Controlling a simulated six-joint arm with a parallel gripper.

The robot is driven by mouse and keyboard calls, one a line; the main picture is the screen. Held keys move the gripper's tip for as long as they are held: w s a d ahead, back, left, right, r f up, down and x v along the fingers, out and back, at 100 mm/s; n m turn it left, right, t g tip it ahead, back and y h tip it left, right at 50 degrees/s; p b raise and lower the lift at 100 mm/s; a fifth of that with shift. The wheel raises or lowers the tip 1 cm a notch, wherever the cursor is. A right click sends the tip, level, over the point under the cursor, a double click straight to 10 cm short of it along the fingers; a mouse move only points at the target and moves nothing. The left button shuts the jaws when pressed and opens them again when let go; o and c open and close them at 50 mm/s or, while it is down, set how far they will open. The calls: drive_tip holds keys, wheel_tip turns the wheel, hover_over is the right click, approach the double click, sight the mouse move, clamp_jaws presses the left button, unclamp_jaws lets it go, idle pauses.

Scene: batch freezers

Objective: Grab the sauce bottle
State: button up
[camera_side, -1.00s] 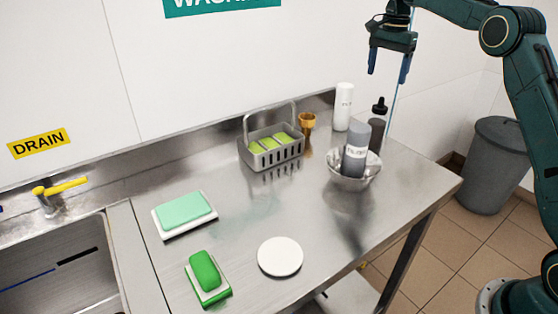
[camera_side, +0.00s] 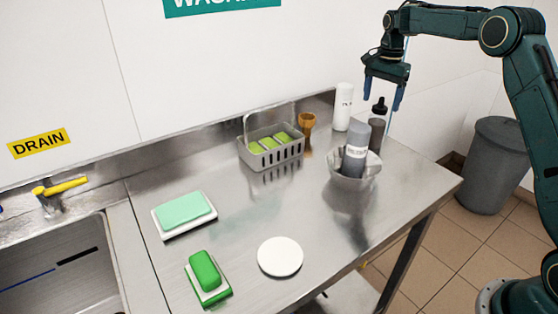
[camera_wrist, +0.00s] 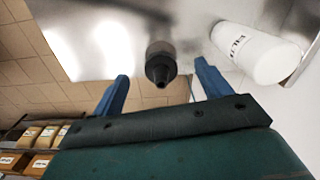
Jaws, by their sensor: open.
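My gripper (camera_side: 382,97) is open and empty, fingers pointing down, just above the nozzle in the side view. Any contact cannot be made out.
A white labelled bottle (camera_side: 343,108) stands close to the left; it also shows in the wrist view (camera_wrist: 258,55). A brown-gold cup (camera_side: 307,130) and a caddy (camera_side: 270,155) are further left.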

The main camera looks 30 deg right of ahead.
sight(380, 107)
drive_tip(key=shift+d+f, duration=0.15)
drive_tip(key=shift+f, duration=2.45)
drive_tip(key=shift+c, duration=0.3)
drive_tip(key=shift+r, duration=0.1)
drive_tip(key=c, duration=1.5)
drive_tip(key=shift+r, duration=9.85)
drive_tip(key=shift+r, duration=0.1)
